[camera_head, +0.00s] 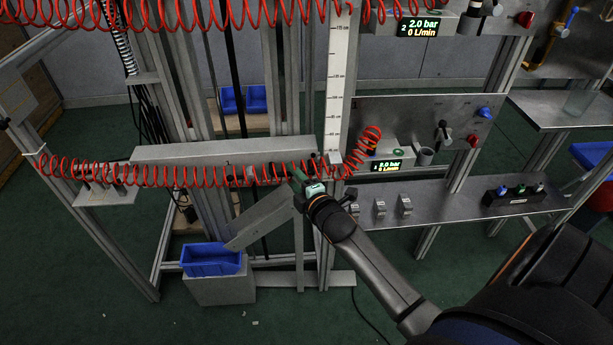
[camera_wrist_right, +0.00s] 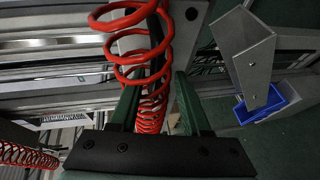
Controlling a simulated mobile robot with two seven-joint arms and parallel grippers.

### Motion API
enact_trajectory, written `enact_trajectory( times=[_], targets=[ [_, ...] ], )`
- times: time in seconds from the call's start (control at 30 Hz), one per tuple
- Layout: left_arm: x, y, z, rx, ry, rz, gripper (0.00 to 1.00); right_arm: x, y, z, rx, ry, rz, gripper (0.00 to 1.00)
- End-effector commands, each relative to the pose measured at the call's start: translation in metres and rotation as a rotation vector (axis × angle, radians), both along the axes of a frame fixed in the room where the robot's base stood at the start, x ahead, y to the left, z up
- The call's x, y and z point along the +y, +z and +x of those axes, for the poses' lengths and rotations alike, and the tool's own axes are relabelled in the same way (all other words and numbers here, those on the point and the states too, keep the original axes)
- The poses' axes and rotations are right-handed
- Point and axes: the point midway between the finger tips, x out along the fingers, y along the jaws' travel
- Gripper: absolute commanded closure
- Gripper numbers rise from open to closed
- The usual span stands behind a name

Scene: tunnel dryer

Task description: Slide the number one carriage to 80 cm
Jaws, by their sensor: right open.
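My right gripper (camera_head: 303,178) is open in front of the grey horizontal beam (camera_head: 225,150), beside the lower red coiled hose (camera_head: 205,173). In the right wrist view the gripper's two green fingers (camera_wrist_right: 158,88) stand apart, with red coils (camera_wrist_right: 150,100) showing between them; I cannot tell whether they touch. A white vertical scale (camera_head: 337,90) with centimetre marks stands just right of the beam. The beam, with a slanted grey brace (camera_head: 262,222) under it, may belong to a carriage; I see no readable number one on it. My left gripper is not in view.
A lower pressure display (camera_head: 388,165) and a grey shelf (camera_head: 440,200) with small clamps stand at the right. A second red hose (camera_head: 200,14) hangs across the top. A blue bin (camera_head: 211,259) sits low at left. Green floor is open in front.

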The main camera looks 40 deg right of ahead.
Motion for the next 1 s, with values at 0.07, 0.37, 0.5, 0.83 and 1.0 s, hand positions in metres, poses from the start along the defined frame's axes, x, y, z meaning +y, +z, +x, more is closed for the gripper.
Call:
enact_trajectory(
  times=[0.07,0.37,0.5,0.83,1.0],
  targets=[
    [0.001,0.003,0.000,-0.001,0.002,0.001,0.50,0.002,0.003,-0.014,0.003,0.000,0.000,0.53],
    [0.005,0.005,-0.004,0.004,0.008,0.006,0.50,0.011,0.013,-0.071,0.005,0.000,0.002,0.53],
    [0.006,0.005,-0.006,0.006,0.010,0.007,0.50,0.014,0.017,-0.090,0.006,0.000,0.001,0.53],
    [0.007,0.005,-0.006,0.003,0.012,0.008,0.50,0.017,0.021,-0.107,0.005,0.000,0.003,0.53],
    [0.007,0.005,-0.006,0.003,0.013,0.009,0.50,0.017,0.021,-0.107,0.004,0.000,0.003,0.53]
  ],
)
